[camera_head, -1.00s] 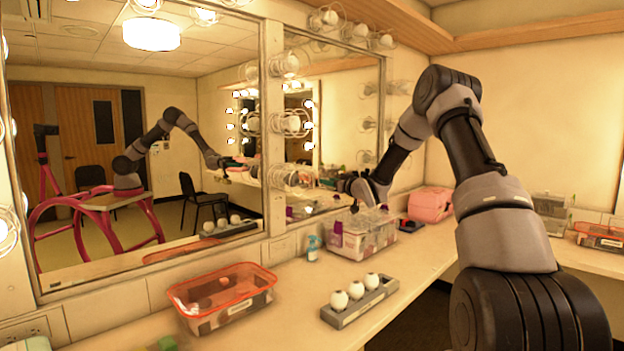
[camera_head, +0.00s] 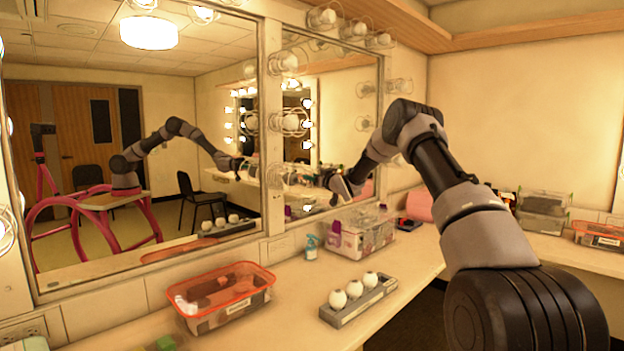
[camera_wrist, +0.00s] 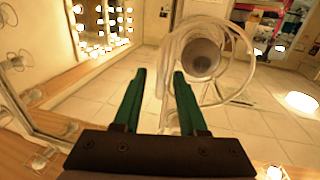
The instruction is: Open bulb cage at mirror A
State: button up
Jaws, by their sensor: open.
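A pale wire bulb cage (camera_wrist: 168,62) with a grey, unlit bulb (camera_wrist: 201,58) inside is close ahead in the wrist view. My gripper (camera_wrist: 160,74) has two green fingers, spread apart with nothing between them. The right fingertip is beside the cage's lower left; I cannot tell if they touch. Whether the cage is open is unclear. In the head view, my gripper (camera_head: 318,179) is by the post between the large left mirror (camera_head: 130,130) and the smaller right mirror (camera_head: 335,120). A caged bulb (camera_head: 290,174) on that post is near it.
Other caged bulbs (camera_head: 288,121) line the mirror frames. Below on the counter stand a clear bin (camera_head: 365,238), a blue spray bottle (camera_head: 311,248), a grey holder (camera_head: 345,315) with three white bulbs and a red-rimmed bin (camera_head: 222,297). The front counter is partly bare.

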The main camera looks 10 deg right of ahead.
grip_shut()
